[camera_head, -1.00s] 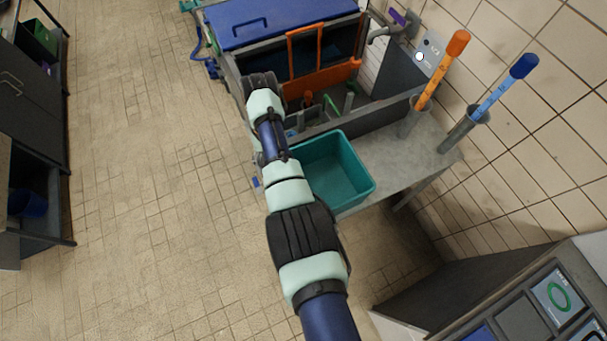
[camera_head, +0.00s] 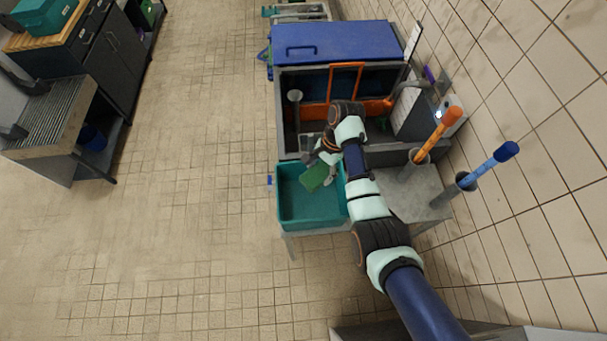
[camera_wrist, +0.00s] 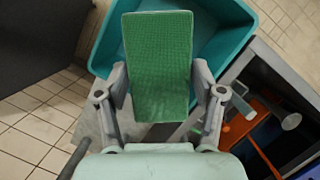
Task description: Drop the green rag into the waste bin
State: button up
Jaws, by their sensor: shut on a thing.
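My gripper (camera_head: 325,162) is shut on the green rag (camera_head: 314,178), a flat textured rectangle. In the wrist view the rag (camera_wrist: 158,60) sits between the two grey fingers and sticks out past them. In the head view the gripper and rag show over the open teal tub (camera_head: 312,223) beside the sink unit. The tub (camera_wrist: 238,45) lies behind the rag in the wrist view; the height of the rag over it is hard to tell. A blue bin (camera_head: 93,137) stands under the slatted bench at left. No label tells which container is the waste bin.
The sink unit with a blue lid (camera_head: 345,43) and an orange frame (camera_head: 346,82) stands behind the tub. An orange-handled tool (camera_head: 436,132) and a blue-handled tool (camera_head: 490,165) stand upright in holders at right. The tiled floor (camera_head: 190,200) at left is clear.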

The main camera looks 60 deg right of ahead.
jog(key=shift+w+f+b, duration=0.1)
jog(key=shift+f+b, duration=0.15)
jog(key=shift+b, duration=0.05)
notch_tip(320, 180, down, 6)
jog(key=b, duration=0.6)
jog(key=shift+r+b, duration=0.2)
jog(key=shift+b, duration=0.2)
jog(key=o, duration=1.2)
jog(key=shift+r, duration=0.1)
